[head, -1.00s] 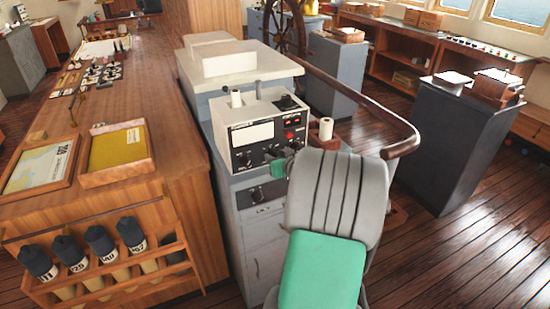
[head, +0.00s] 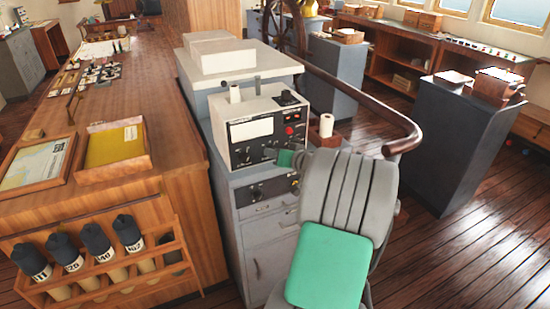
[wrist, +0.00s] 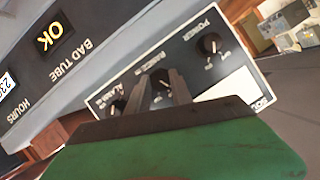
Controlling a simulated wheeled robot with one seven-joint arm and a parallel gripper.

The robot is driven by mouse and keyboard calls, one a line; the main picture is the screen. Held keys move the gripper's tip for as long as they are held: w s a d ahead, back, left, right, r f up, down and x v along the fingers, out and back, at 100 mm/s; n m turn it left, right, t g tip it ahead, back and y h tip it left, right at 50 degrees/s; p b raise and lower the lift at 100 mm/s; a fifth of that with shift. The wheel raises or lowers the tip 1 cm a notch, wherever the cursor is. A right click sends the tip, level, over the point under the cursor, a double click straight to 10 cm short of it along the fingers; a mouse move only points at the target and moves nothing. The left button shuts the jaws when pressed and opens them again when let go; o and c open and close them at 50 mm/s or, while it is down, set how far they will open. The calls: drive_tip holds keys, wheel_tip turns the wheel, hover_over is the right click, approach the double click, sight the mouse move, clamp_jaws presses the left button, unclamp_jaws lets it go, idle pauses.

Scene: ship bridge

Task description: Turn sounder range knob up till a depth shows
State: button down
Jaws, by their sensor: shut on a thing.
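The sounder (head: 262,112) is a white box with a dark front panel, a pale display window (head: 250,130) and a row of knobs below it. In the head view I cannot read any depth in the window. My gripper (head: 270,154) is at the lower knob row, its green part just right of the fingers. In the wrist view, my gripper (wrist: 165,90) is shut on the range knob (wrist: 160,77), between the power knob (wrist: 211,43) and the alarm knob (wrist: 115,108). The fingers hide part of the range knob, and its pointer setting cannot be read.
A white roll (head: 326,126) stands right of the sounder. A wooden handrail (head: 370,105) curves past on the right. The wooden counter (head: 150,90) lies left.

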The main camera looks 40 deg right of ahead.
drive_tip(key=shift+d+f+m+t+y+b, duration=0.15)
drive_tip(key=shift+m+t+y+b, duration=0.4)
drive_tip(key=shift+m, duration=0.95)
drive_tip(key=shift+y, duration=0.25)
drive_tip(key=c, duration=1.1)
unclamp_jaws()
drive_tip(key=shift+c, duration=0.2)
drive_tip(key=shift+s, duration=0.1)
drive_tip(key=b+v, duration=0.1)
drive_tip(key=v, duration=0.6)
drive_tip(key=shift+s, duration=0.3)
